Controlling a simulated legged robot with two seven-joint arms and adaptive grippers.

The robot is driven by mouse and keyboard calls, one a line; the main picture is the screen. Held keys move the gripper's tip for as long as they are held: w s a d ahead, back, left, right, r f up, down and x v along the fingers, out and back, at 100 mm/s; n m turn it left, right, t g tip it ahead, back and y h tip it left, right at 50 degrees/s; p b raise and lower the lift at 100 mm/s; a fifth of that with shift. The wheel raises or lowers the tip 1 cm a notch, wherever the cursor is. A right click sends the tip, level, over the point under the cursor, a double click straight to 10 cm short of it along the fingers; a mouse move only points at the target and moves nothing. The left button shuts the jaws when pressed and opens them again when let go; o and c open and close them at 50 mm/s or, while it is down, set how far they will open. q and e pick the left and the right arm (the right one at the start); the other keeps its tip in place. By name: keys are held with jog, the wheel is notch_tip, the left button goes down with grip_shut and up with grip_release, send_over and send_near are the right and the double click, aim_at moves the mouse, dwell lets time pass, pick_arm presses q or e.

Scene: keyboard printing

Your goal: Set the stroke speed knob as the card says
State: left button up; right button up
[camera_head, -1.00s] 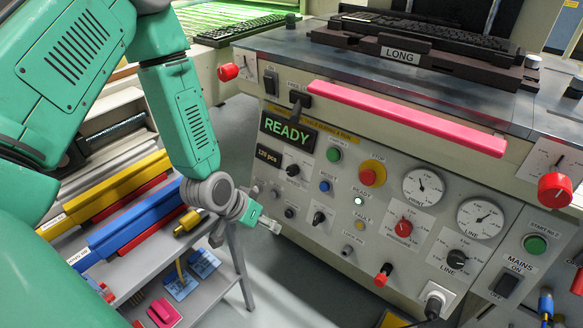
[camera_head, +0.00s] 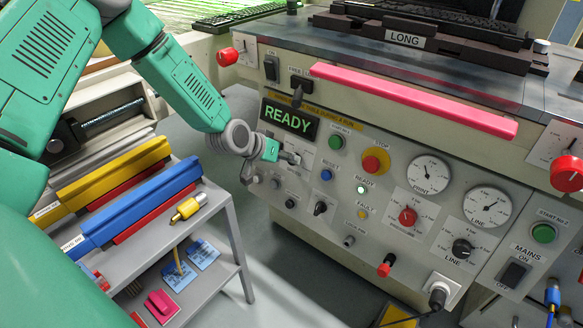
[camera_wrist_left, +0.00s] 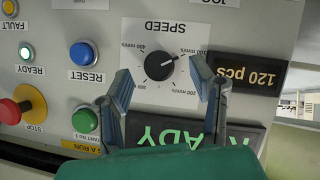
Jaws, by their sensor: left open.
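The black SPEED knob (camera_wrist_left: 159,67) sits on a white plate in the left wrist view, where the lettering is upside down. Its white mark points up and right in that picture; the small scale figures are hard to read. My left gripper (camera_wrist_left: 162,78) is open, one finger on each side of the knob, with visible gaps. In the head view the left gripper (camera_head: 288,156) is at the panel below the READY display and hides the knob. Blue cards (camera_head: 203,253) lie on the lower shelf; their text is too small to read. My right gripper is not in view.
The READY display (camera_head: 289,118) and the 120 pcs display (camera_wrist_left: 247,73) are close to the gripper. The RESET button (camera_wrist_left: 83,54) and green START button (camera_wrist_left: 85,120) are beside it. Blue (camera_head: 140,205) and yellow bars lie on the shelf rack at left.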

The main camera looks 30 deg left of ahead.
pick_arm(q)
jog(key=x, duration=0.2)
jog(key=shift+w+f+b, duration=0.15)
jog(key=shift+f+b, duration=0.15)
jog(key=shift+b, duration=0.1)
jog(key=shift+w+d+f, duration=0.1)
jog(key=shift+w+d, duration=0.05)
jog(key=shift+w, duration=0.2)
jog(key=c, duration=1.1)
jog(key=shift+c, duration=0.2)
